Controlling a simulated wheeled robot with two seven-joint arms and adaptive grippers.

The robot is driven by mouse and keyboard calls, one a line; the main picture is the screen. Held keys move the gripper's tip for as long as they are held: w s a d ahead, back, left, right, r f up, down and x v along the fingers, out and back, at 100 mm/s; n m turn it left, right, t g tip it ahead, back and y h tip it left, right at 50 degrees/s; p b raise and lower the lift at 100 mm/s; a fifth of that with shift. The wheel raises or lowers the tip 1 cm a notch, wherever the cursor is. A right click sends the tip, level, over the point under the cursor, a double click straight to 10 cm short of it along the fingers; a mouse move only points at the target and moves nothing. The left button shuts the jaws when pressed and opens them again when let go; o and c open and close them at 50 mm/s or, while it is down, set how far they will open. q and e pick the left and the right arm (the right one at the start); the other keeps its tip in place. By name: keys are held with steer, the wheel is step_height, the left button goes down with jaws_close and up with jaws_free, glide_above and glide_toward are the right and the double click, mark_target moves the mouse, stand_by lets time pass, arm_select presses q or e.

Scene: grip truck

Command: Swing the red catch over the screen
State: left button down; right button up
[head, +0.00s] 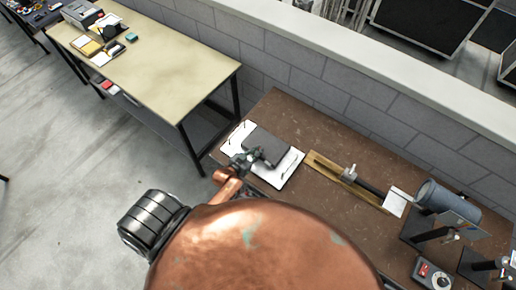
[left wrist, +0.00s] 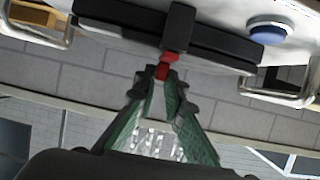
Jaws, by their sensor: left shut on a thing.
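The device is a white panel (head: 290,178) with a dark screen (head: 267,145), lying on the brown table. In the left wrist view its white body (left wrist: 225,12) fills the top, with a dark bar (left wrist: 120,30) along its near edge. A small red catch (left wrist: 163,71) sits at the lower end of a black block (left wrist: 180,28) on that bar. My left gripper (head: 256,158) is at the device in the head view. In the left wrist view its green-padded fingers (left wrist: 161,78) are shut on the red catch. The catch is hidden in the head view. My right gripper is not in view.
A blue button (left wrist: 268,34) and metal handles (left wrist: 287,97) flank the catch. Right of the device lie a wooden board with a rod (head: 330,170), a grey-blue cylinder (head: 450,200), and a box with a red knob (head: 431,273). A grey block wall (head: 340,85) stands behind.

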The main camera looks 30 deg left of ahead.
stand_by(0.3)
arm_select(q)
steer(key=c, duration=2)
jaws_free()
steer(key=v, duration=1.2)
steer(key=shift+d, duration=0.15)
